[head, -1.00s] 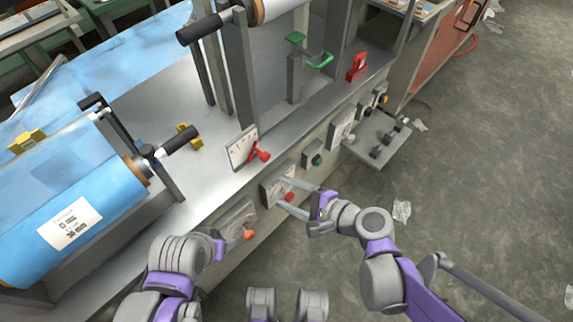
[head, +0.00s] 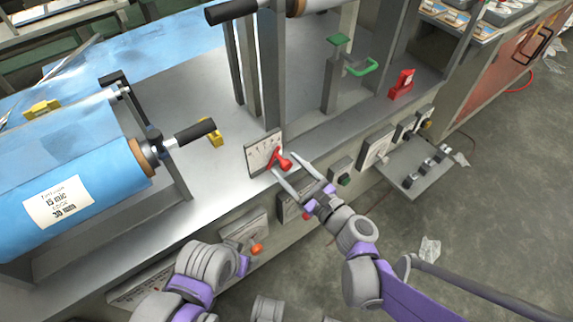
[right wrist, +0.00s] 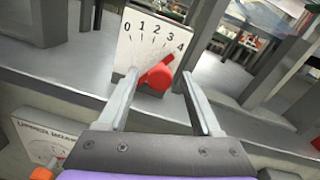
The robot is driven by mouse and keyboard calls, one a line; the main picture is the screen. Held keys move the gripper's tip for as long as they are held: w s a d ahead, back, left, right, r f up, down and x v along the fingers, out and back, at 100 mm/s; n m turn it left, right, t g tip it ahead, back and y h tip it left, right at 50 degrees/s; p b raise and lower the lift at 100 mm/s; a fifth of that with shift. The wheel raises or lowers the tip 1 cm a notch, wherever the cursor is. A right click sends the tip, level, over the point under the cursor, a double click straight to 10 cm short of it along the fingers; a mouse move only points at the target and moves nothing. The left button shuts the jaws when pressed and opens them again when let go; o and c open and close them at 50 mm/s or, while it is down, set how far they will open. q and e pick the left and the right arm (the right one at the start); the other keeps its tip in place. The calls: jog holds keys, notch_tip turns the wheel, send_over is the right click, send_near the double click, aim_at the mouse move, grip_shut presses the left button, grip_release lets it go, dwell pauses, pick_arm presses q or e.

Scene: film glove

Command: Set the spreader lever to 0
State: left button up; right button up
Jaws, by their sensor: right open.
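The red lever (head: 282,163) sits on a white dial plate (head: 262,152) on the machine's front edge. In the right wrist view the plate (right wrist: 150,42) reads 0 to 4, and the red lever (right wrist: 158,74) leans up and right, toward the 3–4 end. My right gripper (head: 288,164) is open, its fingertips on either side of the lever. The right wrist view shows a finger to its left and one to its right, with gaps; I cannot tell whether either touches. My left arm shows at the bottom of the head view, but its fingers do not.
An orange knob (head: 257,248) sits on a lower panel left of my right gripper. A green button (head: 344,180) and another dial (head: 375,148) are to its right. A green handle (head: 362,68) and a red part (head: 402,84) stand behind. A blue film roll (head: 75,180) lies left.

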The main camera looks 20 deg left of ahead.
jog(key=shift+w+a, duration=0.4)
jog(key=shift+a, duration=0.2)
grip_shut()
